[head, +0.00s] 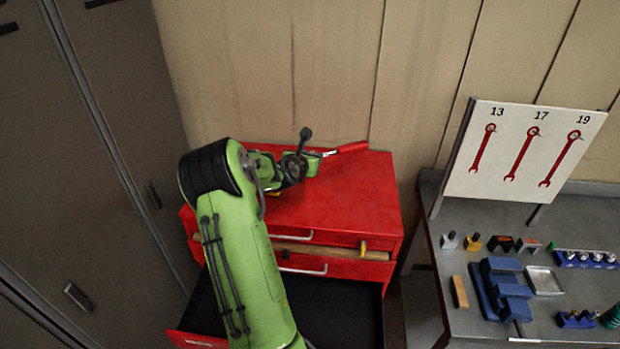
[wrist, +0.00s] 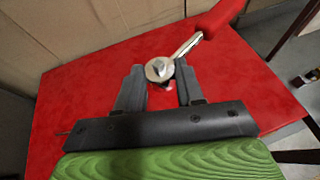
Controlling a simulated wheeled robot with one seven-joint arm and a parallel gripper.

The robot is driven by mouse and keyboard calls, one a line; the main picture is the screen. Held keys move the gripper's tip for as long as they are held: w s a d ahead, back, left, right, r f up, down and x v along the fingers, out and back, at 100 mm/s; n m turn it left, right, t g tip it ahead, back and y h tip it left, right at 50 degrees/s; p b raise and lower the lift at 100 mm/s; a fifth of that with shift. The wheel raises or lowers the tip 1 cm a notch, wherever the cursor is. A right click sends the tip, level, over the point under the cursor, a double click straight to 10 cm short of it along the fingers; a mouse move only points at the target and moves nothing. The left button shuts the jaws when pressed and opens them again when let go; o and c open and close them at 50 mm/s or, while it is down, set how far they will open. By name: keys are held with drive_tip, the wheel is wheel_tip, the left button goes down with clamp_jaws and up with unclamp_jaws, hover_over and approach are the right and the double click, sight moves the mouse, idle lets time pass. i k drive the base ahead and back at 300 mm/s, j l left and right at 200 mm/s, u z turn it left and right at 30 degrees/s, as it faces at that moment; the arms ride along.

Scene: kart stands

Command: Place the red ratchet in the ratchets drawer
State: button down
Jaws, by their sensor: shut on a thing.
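The red ratchet has a red handle (head: 352,147) and a silver head. In the wrist view the ratchet (wrist: 187,46) has its round head between my gripper's fingers (wrist: 161,78), and its handle points up and right. In the head view my gripper (head: 322,155) is over the back of the red cabinet top (head: 345,195), shut on the ratchet. I cannot tell whether the ratchet touches the top. A low drawer (head: 345,310) is pulled out, with a dark interior that looks empty where it shows. My arm hides its left part. No drawer label is readable.
A grey workbench (head: 455,305) with tools and a wrench board (head: 522,152) stands at right. Grey lockers (head: 85,150) stand at left.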

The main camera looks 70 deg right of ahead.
sight(296, 310)
drive_tip(key=j, duration=1.5)
